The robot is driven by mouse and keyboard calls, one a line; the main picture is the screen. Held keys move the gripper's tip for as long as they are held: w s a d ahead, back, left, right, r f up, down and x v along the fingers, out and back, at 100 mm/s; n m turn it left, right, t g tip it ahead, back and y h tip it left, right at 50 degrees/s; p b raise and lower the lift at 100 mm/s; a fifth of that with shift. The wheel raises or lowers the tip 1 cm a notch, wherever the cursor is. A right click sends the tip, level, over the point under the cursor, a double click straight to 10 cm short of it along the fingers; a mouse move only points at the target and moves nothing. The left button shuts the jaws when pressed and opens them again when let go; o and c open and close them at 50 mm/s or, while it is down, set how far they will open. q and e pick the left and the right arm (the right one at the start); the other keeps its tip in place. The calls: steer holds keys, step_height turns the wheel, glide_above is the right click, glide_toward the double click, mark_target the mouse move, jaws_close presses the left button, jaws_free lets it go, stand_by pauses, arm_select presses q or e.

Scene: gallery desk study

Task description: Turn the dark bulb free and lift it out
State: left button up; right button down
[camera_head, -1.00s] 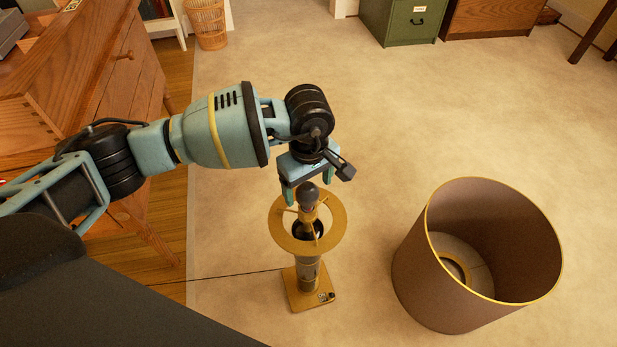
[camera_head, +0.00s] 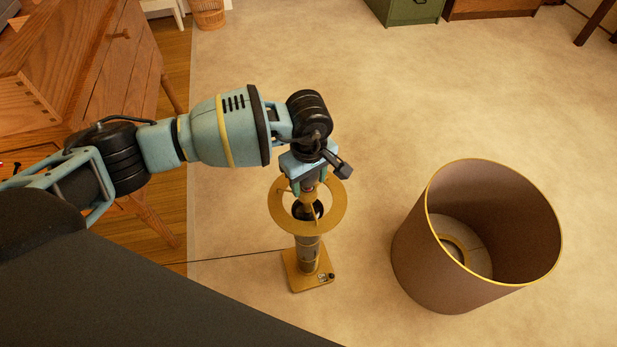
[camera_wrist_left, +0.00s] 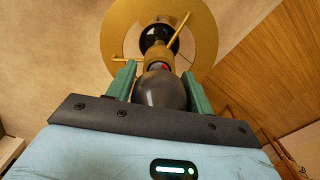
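The dark bulb (camera_wrist_left: 160,89) sits upright at the top of the lamp (camera_head: 308,250), above its brass ring (camera_head: 337,207). My left gripper (camera_head: 309,187) is over the lamp from above. In the left wrist view its two green fingers (camera_wrist_left: 160,82) lie close along both sides of the bulb, with hardly any gap, and look shut on it. In the head view the gripper hides most of the bulb. A small red spot shows just below the bulb at the socket. My right gripper is not in view.
A large brown lampshade (camera_head: 408,245) with a gold rim stands on the carpet to the right of the lamp. A cord (camera_head: 235,256) runs left from the lamp. A wooden desk (camera_head: 85,75) is at the left. The carpet behind the lampshade is clear.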

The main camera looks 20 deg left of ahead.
arm_select(q)
steer(key=shift+c, duration=1)
steer(key=shift+r+n+p, duration=0.1)
steer(key=shift+n+p, duration=0.55)
steer(key=shift+n, duration=0.55)
steer(key=shift+n+p, duration=0.3)
steer(key=shift+n, duration=0.6)
steer(key=shift+n+p, duration=0.35)
steer(key=shift+n, duration=0.25)
steer(key=shift+n+p, duration=0.7)
steer(key=shift+n, duration=0.8)
